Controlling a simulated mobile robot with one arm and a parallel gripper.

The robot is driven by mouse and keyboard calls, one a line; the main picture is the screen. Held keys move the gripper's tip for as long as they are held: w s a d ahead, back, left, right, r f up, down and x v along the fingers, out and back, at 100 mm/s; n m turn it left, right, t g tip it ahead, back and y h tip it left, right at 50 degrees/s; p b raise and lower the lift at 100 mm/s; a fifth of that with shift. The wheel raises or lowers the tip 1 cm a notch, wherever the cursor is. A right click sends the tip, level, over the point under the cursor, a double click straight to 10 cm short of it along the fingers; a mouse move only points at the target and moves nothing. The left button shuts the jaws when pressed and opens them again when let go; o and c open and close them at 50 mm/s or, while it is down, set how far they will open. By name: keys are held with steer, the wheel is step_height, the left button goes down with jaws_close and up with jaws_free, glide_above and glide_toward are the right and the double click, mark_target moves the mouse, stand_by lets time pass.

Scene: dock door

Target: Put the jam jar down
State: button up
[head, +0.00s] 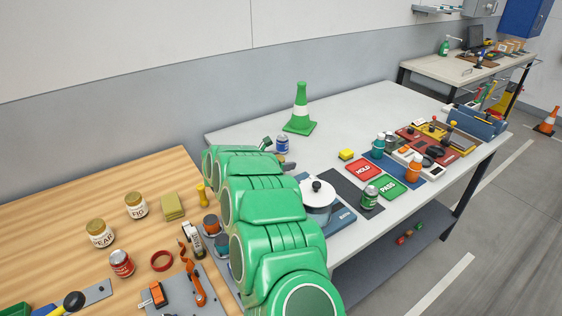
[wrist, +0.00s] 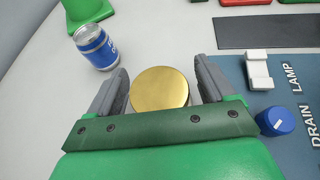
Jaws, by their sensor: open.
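A jar with a round gold lid (wrist: 159,92), which I take for the jam jar, is seen from above in the wrist view, over the pale table. My gripper (wrist: 161,68) is open, with one grey finger on each side of the lid. Whether the fingers touch the jar is hard to tell. The jar's label and base are hidden under the lid and the gripper. In the head view my green arm covers the jar and most of the gripper.
A blue can (wrist: 95,47) stands just left of the gripper, with a green cone (head: 300,108) behind. A blue panel (wrist: 290,92) with a knob lies close on the right. Pear (head: 100,233) and fig (head: 136,206) jars stand on the wooden table.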

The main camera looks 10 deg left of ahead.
steer(key=shift+r, duration=0.15)
steer(key=v, duration=1.2)
